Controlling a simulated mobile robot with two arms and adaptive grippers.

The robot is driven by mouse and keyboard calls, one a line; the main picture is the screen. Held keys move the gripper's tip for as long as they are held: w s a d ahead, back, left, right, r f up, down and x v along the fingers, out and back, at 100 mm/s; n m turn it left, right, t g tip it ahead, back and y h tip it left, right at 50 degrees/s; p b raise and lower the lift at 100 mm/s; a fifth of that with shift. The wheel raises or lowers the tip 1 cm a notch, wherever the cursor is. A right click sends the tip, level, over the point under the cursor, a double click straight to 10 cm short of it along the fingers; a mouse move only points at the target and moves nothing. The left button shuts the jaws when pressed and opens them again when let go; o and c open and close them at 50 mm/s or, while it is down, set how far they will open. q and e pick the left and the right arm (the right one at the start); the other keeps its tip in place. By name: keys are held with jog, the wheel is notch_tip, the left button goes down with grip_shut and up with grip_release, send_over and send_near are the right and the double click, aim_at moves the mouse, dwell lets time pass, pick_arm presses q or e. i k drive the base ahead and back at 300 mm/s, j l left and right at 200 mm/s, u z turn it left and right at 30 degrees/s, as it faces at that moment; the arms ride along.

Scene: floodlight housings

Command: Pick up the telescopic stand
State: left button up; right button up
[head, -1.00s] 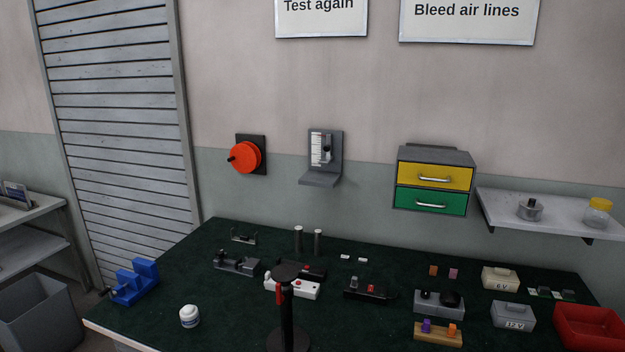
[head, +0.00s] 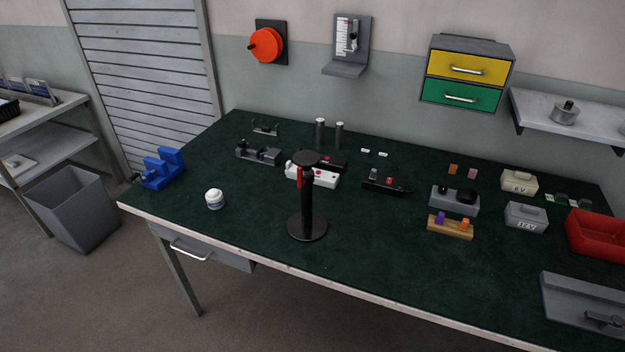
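The telescopic stand (head: 307,196) is black, with a round base, an upright column, a small flat disc on top and a red lever on its upper left side. It stands upright on the dark green table top (head: 370,250), near the front edge and left of the middle. Its top partly covers a white box with red buttons behind it. Neither of my grippers shows in the head view.
A white device (head: 325,178) is close behind the stand. A wooden block (head: 450,227) and a red bin (head: 597,234) are to the right. The table front around the stand is clear.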

aim_at(307, 225)
jog(key=i+j+z, duration=0.2)
jog(key=j, duration=0.25)
jog(key=i+j+z, duration=0.2)
jog(key=j, duration=0.25)
jog(key=j+z, duration=0.2)
jog(key=j, duration=0.3)
